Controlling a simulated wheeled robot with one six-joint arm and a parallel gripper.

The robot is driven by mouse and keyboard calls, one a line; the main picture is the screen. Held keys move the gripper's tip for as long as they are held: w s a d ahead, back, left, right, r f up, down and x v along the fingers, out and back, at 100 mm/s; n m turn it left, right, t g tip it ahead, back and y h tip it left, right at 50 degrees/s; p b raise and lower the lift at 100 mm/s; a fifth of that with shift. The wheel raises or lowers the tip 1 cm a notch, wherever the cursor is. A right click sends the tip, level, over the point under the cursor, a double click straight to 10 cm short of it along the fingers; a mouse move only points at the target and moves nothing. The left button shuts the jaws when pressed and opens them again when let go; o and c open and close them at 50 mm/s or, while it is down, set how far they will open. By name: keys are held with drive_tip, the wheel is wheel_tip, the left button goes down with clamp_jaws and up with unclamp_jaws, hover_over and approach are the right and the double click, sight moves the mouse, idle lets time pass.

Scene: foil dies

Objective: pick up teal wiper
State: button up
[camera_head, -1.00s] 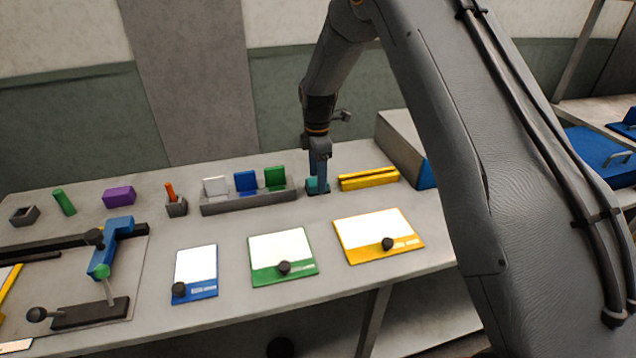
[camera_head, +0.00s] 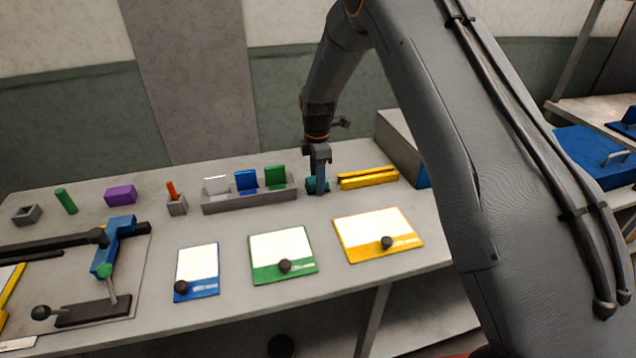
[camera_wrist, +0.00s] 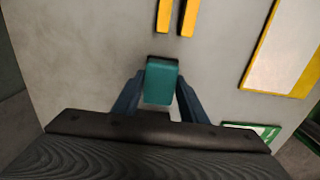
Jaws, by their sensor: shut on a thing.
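The teal wiper is a small block. In the wrist view the teal wiper (camera_wrist: 161,80) sits between the two blue fingers of my gripper (camera_wrist: 160,100), which is shut on it. In the head view my gripper (camera_head: 317,183) points down at the back of the bench, between the rack and the yellow bars. The teal wiper (camera_head: 313,185) is mostly hidden by the fingers there. I cannot tell whether it touches the bench top.
A grey rack (camera_head: 250,200) with white, blue and green pieces stands left of my gripper. Yellow bars (camera_head: 368,178) lie close on the right, with a grey box (camera_head: 400,140) behind. Blue, green (camera_head: 282,255) and yellow (camera_head: 378,235) plates with black knobs lie in front.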

wheel_tip(320, 180, up, 10)
drive_tip(key=b, duration=0.3)
drive_tip(key=o, duration=0.6)
drive_tip(key=c, duration=0.4)
drive_tip(key=shift+d, duration=0.1)
